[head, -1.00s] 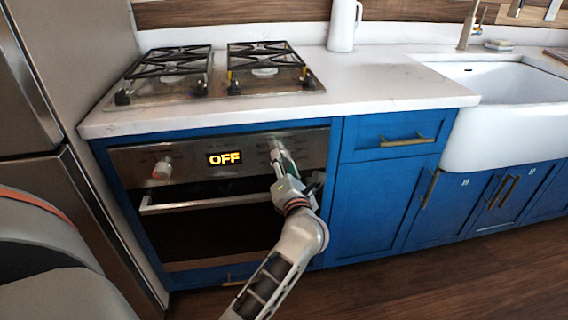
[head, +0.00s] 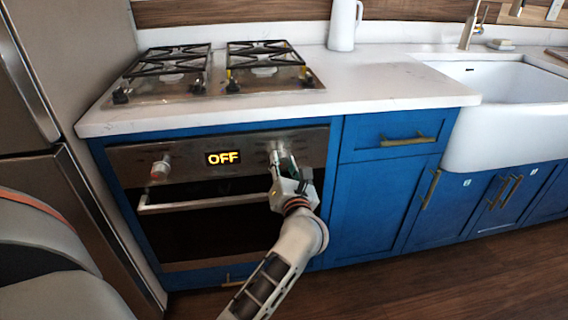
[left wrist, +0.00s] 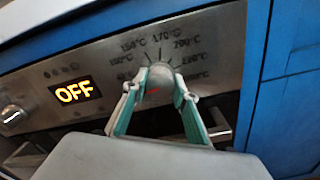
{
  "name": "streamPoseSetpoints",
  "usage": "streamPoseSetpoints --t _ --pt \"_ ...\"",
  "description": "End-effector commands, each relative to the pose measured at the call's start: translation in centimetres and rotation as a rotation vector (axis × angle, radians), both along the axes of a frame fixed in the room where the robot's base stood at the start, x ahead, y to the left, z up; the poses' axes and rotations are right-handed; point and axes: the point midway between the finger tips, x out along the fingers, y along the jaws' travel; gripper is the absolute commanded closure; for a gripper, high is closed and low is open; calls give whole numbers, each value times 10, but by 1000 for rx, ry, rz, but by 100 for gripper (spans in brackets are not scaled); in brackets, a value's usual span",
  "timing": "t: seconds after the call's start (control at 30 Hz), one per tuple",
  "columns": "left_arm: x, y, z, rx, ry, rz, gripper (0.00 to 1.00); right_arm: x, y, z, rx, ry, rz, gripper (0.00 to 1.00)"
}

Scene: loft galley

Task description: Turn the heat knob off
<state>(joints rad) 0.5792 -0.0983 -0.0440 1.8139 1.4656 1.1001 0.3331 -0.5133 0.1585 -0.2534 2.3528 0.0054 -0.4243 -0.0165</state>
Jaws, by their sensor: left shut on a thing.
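The heat knob (left wrist: 160,78) is a round metal knob with temperature marks around it on the oven's control panel (left wrist: 228,50). A small red mark shows low on its face. My left gripper (left wrist: 158,88) is shut on the knob, with one finger on each side of it. In the head view my left gripper (head: 281,158) reaches the right part of the panel and mostly hides the knob. The lit display (head: 223,158) left of it reads OFF. My right gripper is not in view.
A second knob (head: 161,167) is at the panel's left. The oven handle (head: 205,203) runs below the panel. A gas cooktop (head: 215,75) lies on the white counter (head: 380,85) above. A blue drawer (head: 390,137) and cabinets are on the right.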

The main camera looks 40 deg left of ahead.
Motion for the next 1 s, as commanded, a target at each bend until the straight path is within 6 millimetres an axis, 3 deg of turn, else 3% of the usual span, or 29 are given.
streamPoseSetpoints --t 0.33,0.83,0.87,0.9,1.0 --pt "0 0 -2 -91 -104 1 94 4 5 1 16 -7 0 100" --pt "0 0 -1 -105 -120 1 94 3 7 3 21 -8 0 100" --pt "0 0 -1 -105 -120 1 65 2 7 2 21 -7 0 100" --pt "0 0 -1 -105 -120 1 55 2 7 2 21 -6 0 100" --pt "0 0 -1 -105 -120 1 55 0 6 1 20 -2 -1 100"
